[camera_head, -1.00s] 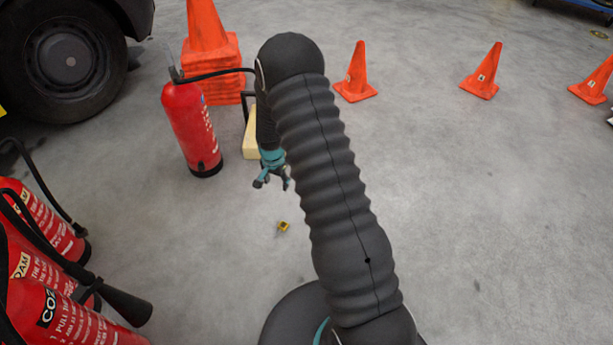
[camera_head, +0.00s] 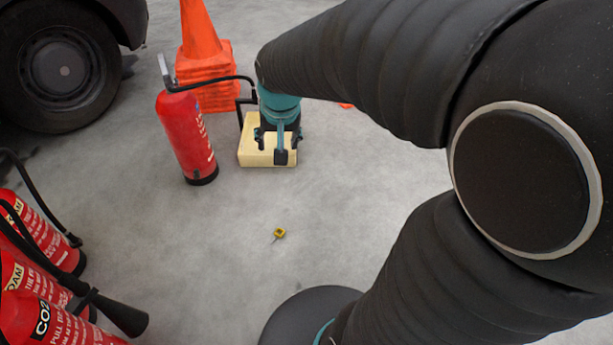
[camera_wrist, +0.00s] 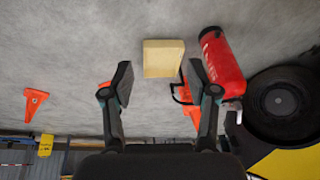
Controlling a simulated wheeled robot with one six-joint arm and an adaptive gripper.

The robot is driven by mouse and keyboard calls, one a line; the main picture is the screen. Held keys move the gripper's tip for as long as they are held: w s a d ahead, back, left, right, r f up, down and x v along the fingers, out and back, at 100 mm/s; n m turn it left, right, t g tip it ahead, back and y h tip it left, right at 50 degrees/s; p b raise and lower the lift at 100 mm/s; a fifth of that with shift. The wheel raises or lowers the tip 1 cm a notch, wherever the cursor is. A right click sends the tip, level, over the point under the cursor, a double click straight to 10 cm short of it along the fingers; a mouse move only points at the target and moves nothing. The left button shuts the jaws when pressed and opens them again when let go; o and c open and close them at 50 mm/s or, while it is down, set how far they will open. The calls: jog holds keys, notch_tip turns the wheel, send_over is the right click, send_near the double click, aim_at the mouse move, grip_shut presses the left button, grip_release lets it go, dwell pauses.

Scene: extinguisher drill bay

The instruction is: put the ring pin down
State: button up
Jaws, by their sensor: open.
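The ring pin (camera_head: 279,233), a small piece with a yellow tag and a thin pin end, lies on the grey floor in the head view, clear of anything else. My gripper (camera_head: 272,150) is up in the picture from it, in front of the pale yellow block (camera_head: 252,157). In the wrist view my gripper (camera_wrist: 158,72) has its two fingers wide apart with nothing between them. The block (camera_wrist: 163,58) shows beyond the fingertips there. The ring pin is not in the wrist view.
A red extinguisher (camera_head: 187,135) with a black hose stands left of the block. More extinguishers (camera_head: 35,300) crowd the lower left. Stacked orange cones (camera_head: 208,75) and a vehicle wheel (camera_head: 62,68) are behind. The floor around the ring pin is clear.

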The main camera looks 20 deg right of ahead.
jog(key=s+r+n, duration=0.1)
jog(key=s+r, duration=0.1)
jog(key=s, duration=0.6)
jog(key=s+r+n+t, duration=0.1)
jog(key=s+r+n, duration=0.1)
jog(key=s, duration=0.6)
jog(key=shift+s+a+r+n+t, duration=0.3)
jog(key=shift+s+a+r, duration=0.1)
jog(key=shift+r, duration=0.35)
